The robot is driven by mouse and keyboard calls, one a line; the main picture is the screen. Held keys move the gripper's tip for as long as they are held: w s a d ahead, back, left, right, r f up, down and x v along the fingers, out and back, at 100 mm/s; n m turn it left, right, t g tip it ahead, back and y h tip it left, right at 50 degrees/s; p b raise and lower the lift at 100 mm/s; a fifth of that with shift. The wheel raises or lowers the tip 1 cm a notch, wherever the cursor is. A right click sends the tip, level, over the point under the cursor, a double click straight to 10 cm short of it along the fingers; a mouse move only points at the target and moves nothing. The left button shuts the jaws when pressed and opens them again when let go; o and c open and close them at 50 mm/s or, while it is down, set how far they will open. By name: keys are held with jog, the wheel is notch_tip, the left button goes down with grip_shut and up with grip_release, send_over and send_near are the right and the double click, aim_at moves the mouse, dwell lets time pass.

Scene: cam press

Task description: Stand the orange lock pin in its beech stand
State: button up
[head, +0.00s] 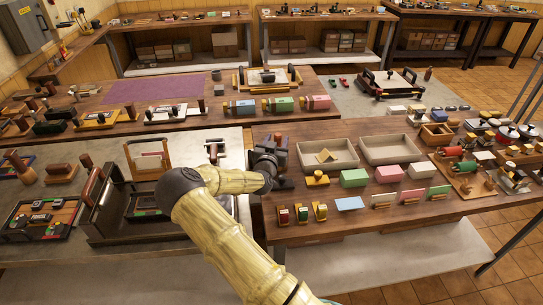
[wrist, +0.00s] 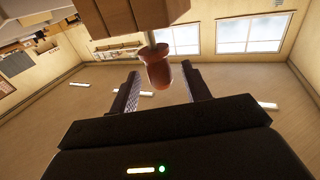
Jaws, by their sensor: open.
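An orange-brown pin knob (wrist: 158,70) with a thin pale metal shaft shows in the wrist view, between the two fingers of my gripper (wrist: 160,72). The gripper is open, with a gap on each side of the knob. The shaft runs up in the picture to a brown wooden block (wrist: 128,18), which may be the beech stand. I cannot tell how deep the shaft sits in it. In the head view my dark gripper (head: 281,182) is over the left edge of the near wooden bench. The pin and the block are not clear there.
Two grey trays (head: 389,149) lie right of my gripper on the bench (head: 300,233). A green block (head: 354,178), a pink block (head: 389,174) and small stamps (head: 301,213) stand nearby. A dark press frame (head: 110,215) stands left of my arm.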

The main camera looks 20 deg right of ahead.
jog(key=b+v, duration=0.2)
jog(key=v, duration=0.8)
jog(key=shift+s+a, duration=0.1)
jog(key=shift+a, duration=0.05)
